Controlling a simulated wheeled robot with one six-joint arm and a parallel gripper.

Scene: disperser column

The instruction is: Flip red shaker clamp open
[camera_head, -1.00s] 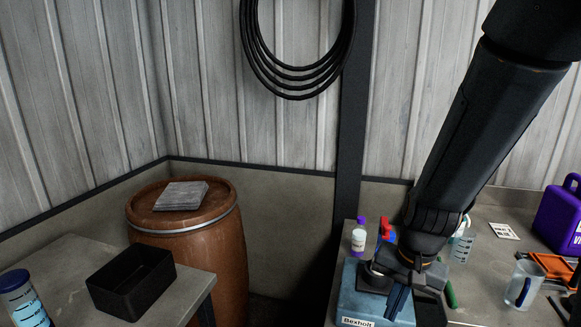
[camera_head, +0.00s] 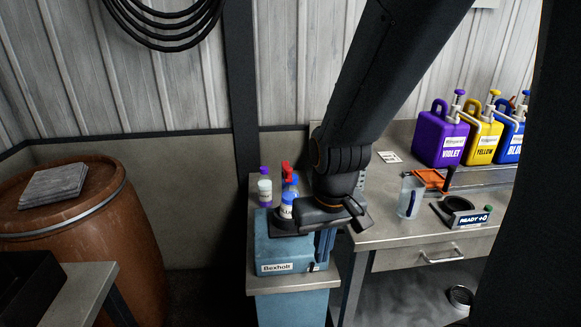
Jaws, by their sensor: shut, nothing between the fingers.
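The red shaker clamp (camera_head: 287,171) stands up at the back of the blue shaker (camera_head: 262,248) labelled "Bexholt". A small bottle with a white label (camera_head: 287,207) sits on the shaker just in front of the clamp. My gripper (camera_head: 325,262) is shut and empty, pointing down at the right front of the shaker. It is to the right of the clamp and nearer to me, apart from it. My wrist hides the right part of the shaker top. I cannot tell exactly how the clamp's lever lies.
A purple-capped bottle (camera_head: 264,188) stands behind the shaker. On the bench to the right are a clear jug (camera_head: 411,198), an orange tray (camera_head: 430,179), a "READY" scale (camera_head: 467,218), and violet (camera_head: 441,138), yellow and blue canisters. A brown barrel (camera_head: 95,245) stands left.

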